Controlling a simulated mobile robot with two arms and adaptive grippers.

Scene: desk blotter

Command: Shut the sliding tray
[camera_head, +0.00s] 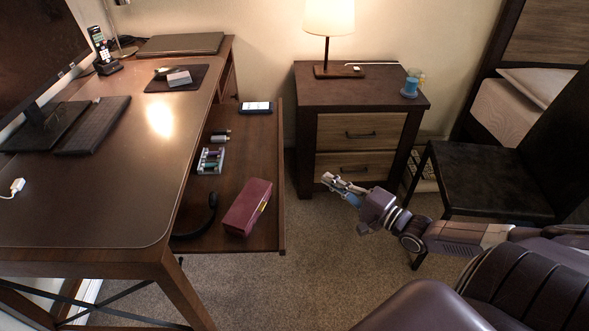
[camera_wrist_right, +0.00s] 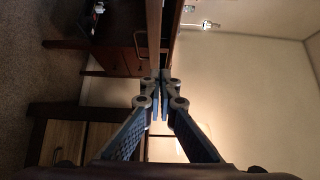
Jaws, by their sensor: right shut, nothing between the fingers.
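The sliding tray (camera_head: 262,160) is a dark brown wooden shelf pulled out from under the desk top, on the desk's right side. It carries a phone, batteries, a dark red case and a black headset partly hidden under the desk top. My right gripper (camera_head: 333,181) is to the right of the tray's front edge, apart from it, in front of the nightstand. Its fingers are shut and empty; the closed fingertips (camera_wrist_right: 158,88) also show in the right wrist view. My left gripper is not in view.
The desk (camera_head: 110,180) holds a monitor, keyboard and laptop. A nightstand (camera_head: 355,90) with a lamp (camera_head: 328,20) stands behind my right gripper. A black chair (camera_head: 480,180) is at the right. Carpet lies open between the tray and my arm.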

